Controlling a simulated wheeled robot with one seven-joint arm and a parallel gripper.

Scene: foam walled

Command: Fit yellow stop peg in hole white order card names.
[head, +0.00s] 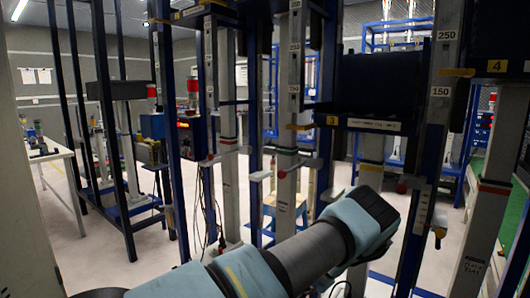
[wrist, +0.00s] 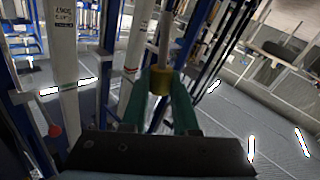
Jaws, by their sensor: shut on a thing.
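In the wrist view my gripper (wrist: 163,88) has its two green fingers closed on the yellow stop peg (wrist: 161,80). A pale metal rod (wrist: 165,38) runs up from the yellow part; whether it belongs to the peg or stands behind it, I cannot tell. In the head view the fingers and the peg are not visible; my arm points up and right. Metal uprights with marks 150 and 250 stand left (head: 295,50) and right (head: 440,90). Their holes are too small to make out. A white printed strip (head: 374,124) is unreadable; I cannot tell if it is the order card.
Blue frame posts (head: 425,200) stand close around my arm. A beam carries a yellow tag 3 (head: 332,121), another a tag 4 (head: 497,66). A white table (head: 50,152) stands at the left. Open floor (head: 110,262) shows at lower left.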

